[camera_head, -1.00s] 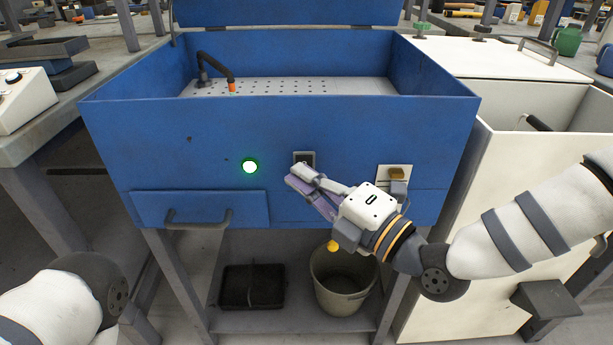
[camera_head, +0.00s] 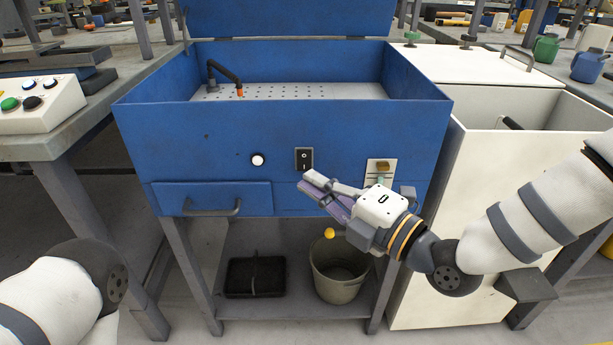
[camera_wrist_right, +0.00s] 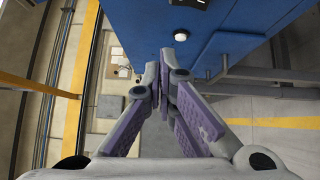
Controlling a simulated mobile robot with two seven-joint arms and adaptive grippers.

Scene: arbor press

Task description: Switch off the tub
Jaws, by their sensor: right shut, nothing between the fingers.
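The blue tub (camera_head: 200,138) stands in front of me with its lid raised. On its front are a round lamp (camera_head: 258,160), now white and unlit, and a black rocker switch (camera_head: 304,158). My right gripper (camera_head: 304,183) is shut and empty, just below the switch and apart from it. In the right wrist view, the closed fingertips (camera_wrist_right: 172,53) point at the blue front, with the lamp (camera_wrist_right: 181,34) just beyond them; the switch (camera_wrist_right: 188,3) is cut off at the top edge. Of my left arm only a link shows; its gripper is out of view.
A drawer with a handle (camera_head: 212,208) is at the tub's lower left. A plate with a brass-coloured knob (camera_head: 381,170) is right of the switch. A bucket (camera_head: 340,270) and black tray (camera_head: 256,277) are on the shelf below. A white cabinet (camera_head: 440,230) stands at right.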

